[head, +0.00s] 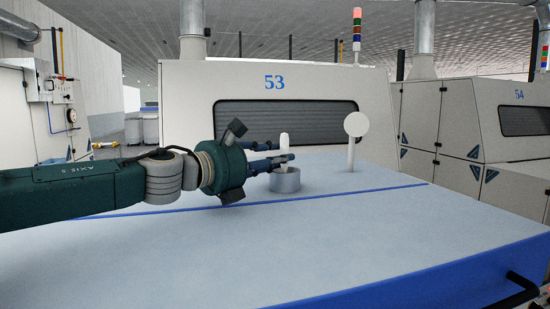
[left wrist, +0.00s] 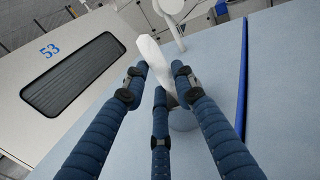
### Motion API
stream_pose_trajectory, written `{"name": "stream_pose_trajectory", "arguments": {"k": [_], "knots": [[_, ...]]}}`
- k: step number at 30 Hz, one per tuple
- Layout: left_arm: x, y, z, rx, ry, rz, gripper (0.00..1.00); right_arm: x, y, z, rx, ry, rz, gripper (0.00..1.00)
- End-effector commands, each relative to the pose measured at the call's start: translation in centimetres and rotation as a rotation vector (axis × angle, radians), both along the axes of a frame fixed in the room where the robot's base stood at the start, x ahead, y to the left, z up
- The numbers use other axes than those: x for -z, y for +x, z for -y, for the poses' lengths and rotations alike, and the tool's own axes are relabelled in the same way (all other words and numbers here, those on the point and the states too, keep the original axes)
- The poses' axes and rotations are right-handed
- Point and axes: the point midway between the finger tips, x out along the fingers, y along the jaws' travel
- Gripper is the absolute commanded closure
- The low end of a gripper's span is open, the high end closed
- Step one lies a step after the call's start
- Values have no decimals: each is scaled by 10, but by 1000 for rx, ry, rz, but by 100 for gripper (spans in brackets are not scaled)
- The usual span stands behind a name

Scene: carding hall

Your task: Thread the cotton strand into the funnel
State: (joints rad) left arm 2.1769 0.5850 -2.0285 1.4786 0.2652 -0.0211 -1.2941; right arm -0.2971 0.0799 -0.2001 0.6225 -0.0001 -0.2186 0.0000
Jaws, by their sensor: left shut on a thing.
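The cotton strand (head: 284,139) is a short white, rounded length, standing nearly upright. My left gripper (head: 285,158) has dark blue fingers and is shut on the strand, with part of it sticking up above the fingers. My right gripper is out of view.
Machine 53 (head: 300,84) rises behind the table. A blue line (head: 375,191) crosses the pale tabletop (head: 290,245), which is clear in front.

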Motion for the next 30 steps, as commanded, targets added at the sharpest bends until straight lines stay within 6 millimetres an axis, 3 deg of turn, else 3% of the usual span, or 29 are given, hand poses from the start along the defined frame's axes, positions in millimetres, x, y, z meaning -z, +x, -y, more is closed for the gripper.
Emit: {"name": "stream_pose_trajectory", "arguments": {"k": [1,2,5,23,30], "knots": [[13,-1,4,11,8,-18,93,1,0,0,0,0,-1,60],[13,-2,4,11,8,-19,70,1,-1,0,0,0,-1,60],[15,-2,4,12,9,-21,52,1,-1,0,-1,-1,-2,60],[9,-1,3,7,6,-12,52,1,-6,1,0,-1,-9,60],[6,-16,-14,4,3,-11,52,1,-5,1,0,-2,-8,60]]}}
